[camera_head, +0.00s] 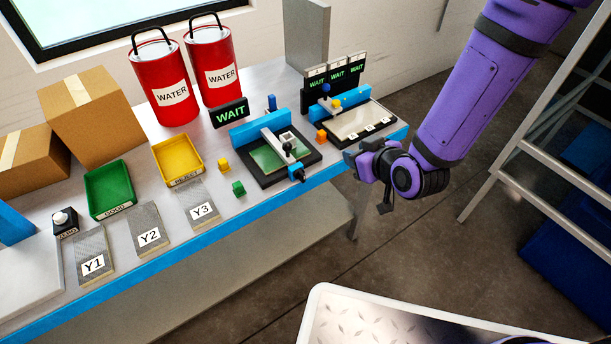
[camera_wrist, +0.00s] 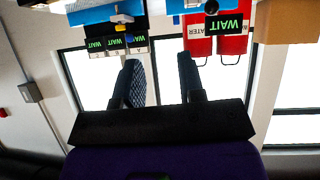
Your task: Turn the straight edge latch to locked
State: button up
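A fixture with a black base (camera_head: 252,170) and green plate (camera_head: 267,157) stands on the bench. A grey straight edge (camera_head: 276,138) with a black knob (camera_head: 287,147) lies across it. A small blue block (camera_head: 296,174) is at its front end; I cannot tell whether this is the latch, or how it is set. My gripper (camera_head: 360,160) is at the bench's right front edge, right of the fixture and apart from it. In the wrist view my gripper (camera_wrist: 160,65) has its two dark fingers spread, with nothing between them.
A second fixture with a pale plate (camera_head: 357,121) stands behind my gripper.

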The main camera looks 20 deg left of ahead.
jog(key=y, duration=0.2)
send_near(304, 175)
jog(key=x, duration=0.9)
grip_shut()
